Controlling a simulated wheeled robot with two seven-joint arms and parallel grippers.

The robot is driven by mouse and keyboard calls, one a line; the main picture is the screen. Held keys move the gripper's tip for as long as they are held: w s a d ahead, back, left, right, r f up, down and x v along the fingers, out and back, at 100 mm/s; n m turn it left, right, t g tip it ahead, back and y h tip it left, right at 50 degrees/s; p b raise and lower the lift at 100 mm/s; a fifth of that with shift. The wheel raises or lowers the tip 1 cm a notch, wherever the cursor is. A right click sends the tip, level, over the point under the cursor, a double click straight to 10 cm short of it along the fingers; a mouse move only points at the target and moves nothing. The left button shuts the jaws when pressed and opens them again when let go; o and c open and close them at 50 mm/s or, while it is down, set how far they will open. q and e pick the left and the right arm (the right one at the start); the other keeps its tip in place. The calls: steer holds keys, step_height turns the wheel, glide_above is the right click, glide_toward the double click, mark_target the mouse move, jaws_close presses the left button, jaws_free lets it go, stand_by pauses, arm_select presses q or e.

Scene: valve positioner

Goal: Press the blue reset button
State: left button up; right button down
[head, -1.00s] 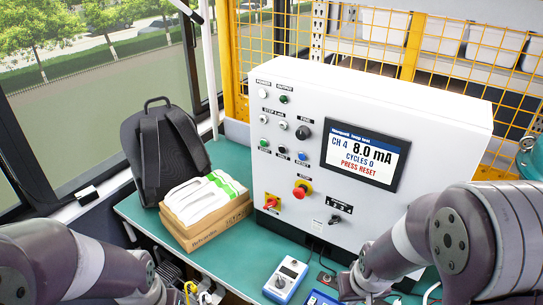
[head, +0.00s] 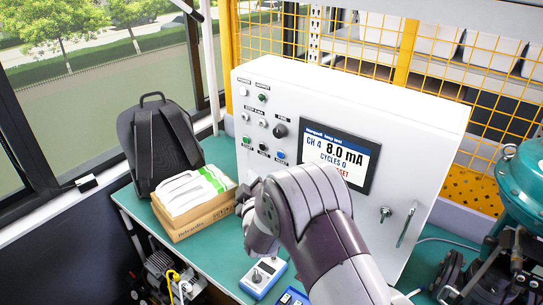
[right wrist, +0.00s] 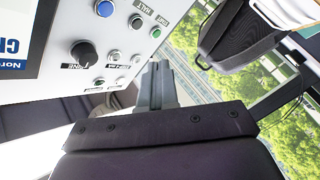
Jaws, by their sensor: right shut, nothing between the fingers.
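The blue reset button (head: 281,154) is on the front of the white control box (head: 400,120), at the right end of a row with a green and a black button. It also shows at the top edge of the right wrist view (right wrist: 105,8). My right gripper (head: 243,196) is in front of the box's lower left part, below the button and apart from it. In the right wrist view its fingers (right wrist: 160,68) are closed together and empty. The box's screen (head: 340,152) reads CH 4, 8.0 mA, CYCLES 0; my right arm covers its lowest line.
A black dial (head: 279,130) sits just above the button. A cardboard box of white items (head: 197,222) and a black backpack (head: 158,145) stand to the left. A blue-white handheld device (head: 263,277) lies on the green table. A teal machine (head: 525,185) is at right.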

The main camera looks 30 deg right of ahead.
mark_target(281, 155)
steer(key=shift+s+d, duration=0.15)
steer(key=w+d+b, duration=0.1)
steer(key=w+d, duration=0.2)
steer(key=d, duration=0.5)
steer(key=shift+w, duration=0.2)
steer(key=shift+d, duration=0.1)
stand_by(1.9)
steer(key=shift+w+d+b, duration=0.15)
steer(key=shift+d+b, duration=0.1)
steer(key=shift+b, duration=0.1)
